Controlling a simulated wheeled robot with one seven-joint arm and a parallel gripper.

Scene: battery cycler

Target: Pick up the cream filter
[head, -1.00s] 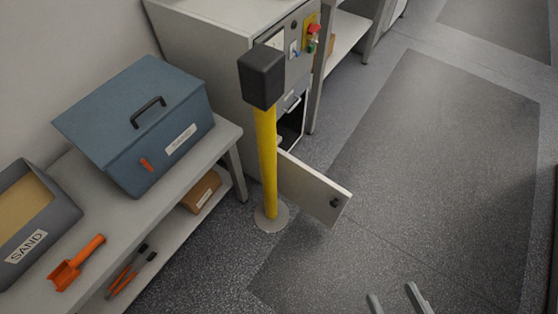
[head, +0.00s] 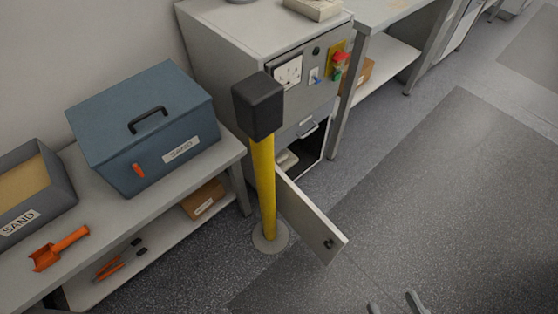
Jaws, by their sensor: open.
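I cannot tell for sure which thing is the cream filter. A pale cream block (head: 315,8) lies on top of the grey cabinet (head: 222,62), cut off by the upper picture edge. Another small pale object (head: 287,161) shows inside the cabinet's dark lower opening, partly hidden by the post and door. My gripper (head: 396,307) shows only its two fingertips at the bottom edge. They are apart, with bare floor between them, well away from both pale objects.
A yellow post (head: 264,190) with a black head stands before the cabinet. The cabinet door (head: 310,216) hangs open over the floor. At left, a bench (head: 150,222) holds a blue box (head: 150,125), a sand bin (head: 60,190) and an orange scoop (head: 60,248). The right floor is clear.

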